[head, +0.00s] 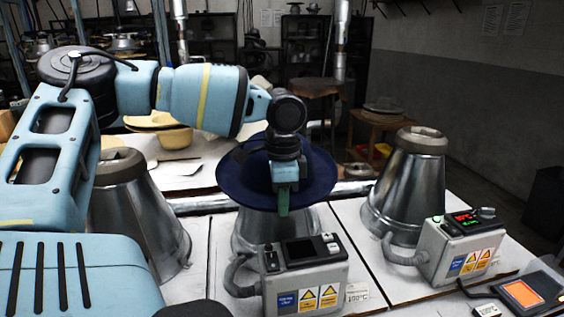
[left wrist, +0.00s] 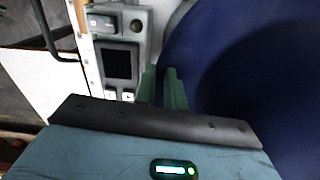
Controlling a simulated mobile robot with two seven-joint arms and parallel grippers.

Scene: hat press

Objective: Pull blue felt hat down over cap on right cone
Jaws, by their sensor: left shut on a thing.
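The blue felt hat (head: 316,176) is wide-brimmed and dark blue. It is at the middle cone (head: 262,232), covering its top; I cannot tell if it rests on it or is held just above. My left gripper (head: 283,205) is in front of the hat, shut on the near edge of its brim. The left wrist view shows the green fingers (left wrist: 163,88) at the edge of the hat (left wrist: 225,65). The right cone (head: 405,190) is bare metal with a grey-brown cap (head: 421,139) on top. My right gripper is not in view.
A left cone (head: 140,215) stands partly behind my left arm. Control boxes stand before the middle cone (head: 306,275) and the right cone (head: 462,247). A tablet with an orange screen (head: 523,293) lies at the lower right. Pale hats (head: 160,130) lie behind.

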